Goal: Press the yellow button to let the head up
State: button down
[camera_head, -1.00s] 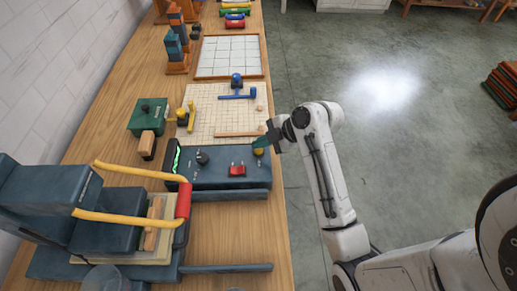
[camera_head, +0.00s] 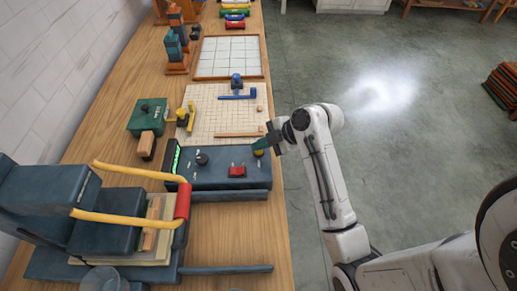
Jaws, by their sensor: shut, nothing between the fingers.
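A dark blue-grey control box (camera_head: 210,176) lies on the bench, with a red button (camera_head: 237,171), a dark knob (camera_head: 202,159) and a lit green strip at its left end. The yellow button (camera_head: 258,153) is at the box's right end, mostly covered by my gripper (camera_head: 262,144). My gripper is shut and its tips are at the yellow button; I cannot tell whether they press it down. A dark press-like machine (camera_head: 105,222) with yellow arms (camera_head: 130,171) joined by a red bar (camera_head: 183,201) stands at the left front.
A cutting mat (camera_head: 205,105) with yellow and blue tools lies behind the box. A green box (camera_head: 149,116) and a wooden block (camera_head: 147,144) stand to its left. A framed grid (camera_head: 229,44) lies further back.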

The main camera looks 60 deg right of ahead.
aim_at(261, 151)
jog(key=shift+f, duration=0.25)
jog(key=shift+r, duration=0.1)
dwell(0.3)
jog(key=shift+r+p, duration=0.75)
jog(key=shift+r, duration=0.15)
notch_tip(261, 151, up, 5)
jog(key=p, duration=0.4)
dwell(0.8)
